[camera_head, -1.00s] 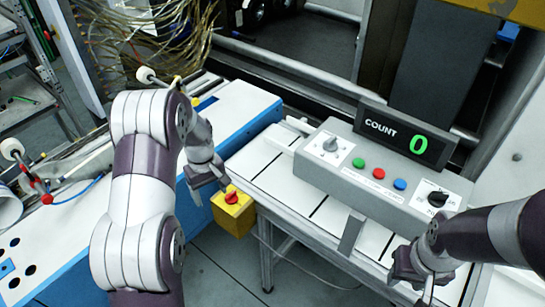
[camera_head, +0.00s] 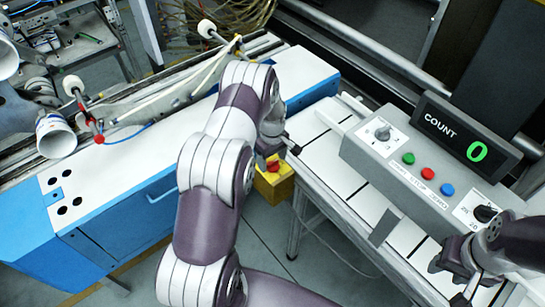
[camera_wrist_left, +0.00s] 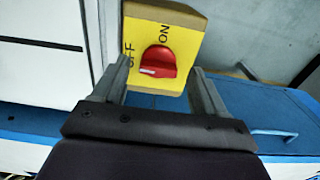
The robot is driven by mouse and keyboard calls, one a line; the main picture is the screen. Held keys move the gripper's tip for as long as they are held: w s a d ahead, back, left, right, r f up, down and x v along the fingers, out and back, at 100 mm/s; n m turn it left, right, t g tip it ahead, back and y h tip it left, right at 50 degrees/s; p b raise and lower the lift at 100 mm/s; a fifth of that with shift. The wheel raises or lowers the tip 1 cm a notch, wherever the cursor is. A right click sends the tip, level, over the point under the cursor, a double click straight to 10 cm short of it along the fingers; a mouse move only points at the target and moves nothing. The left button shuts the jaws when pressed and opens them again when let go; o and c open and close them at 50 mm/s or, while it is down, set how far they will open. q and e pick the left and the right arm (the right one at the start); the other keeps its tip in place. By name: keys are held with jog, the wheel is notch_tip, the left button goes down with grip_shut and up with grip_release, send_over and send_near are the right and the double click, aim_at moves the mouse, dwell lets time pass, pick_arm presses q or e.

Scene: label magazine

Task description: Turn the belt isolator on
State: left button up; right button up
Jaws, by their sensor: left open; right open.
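The belt isolator is a yellow box (camera_head: 273,188) with a red rotary knob (camera_head: 273,165), low beside the end of the white conveyor. In the left wrist view the yellow box (camera_wrist_left: 180,25) carries the words OFF at left and ON at upper right. The white mark on the red knob (camera_wrist_left: 158,60) lies at its left end, towards the OFF side. My left gripper (camera_wrist_left: 160,85) is open, its fingers on either side of the knob; I cannot tell whether they touch it. My left arm partly hides the head view. My right gripper (camera_head: 455,270) is open beside the control box.
A grey control box (camera_head: 415,180) with buttons and dials stands on the white conveyor (camera_head: 325,165). A count display (camera_head: 465,135) reads 0. A blue and white machine (camera_head: 120,175) fills the left. Open floor (camera_head: 240,250) lies below the isolator.

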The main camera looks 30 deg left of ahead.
pick_arm(q)
jog(key=shift+f, duration=0.2)
jog(key=shift+w+f, duration=0.1)
jog(key=shift+w, duration=0.05)
jog(key=c, duration=1.1)
jog(key=shift+o, duration=0.2)
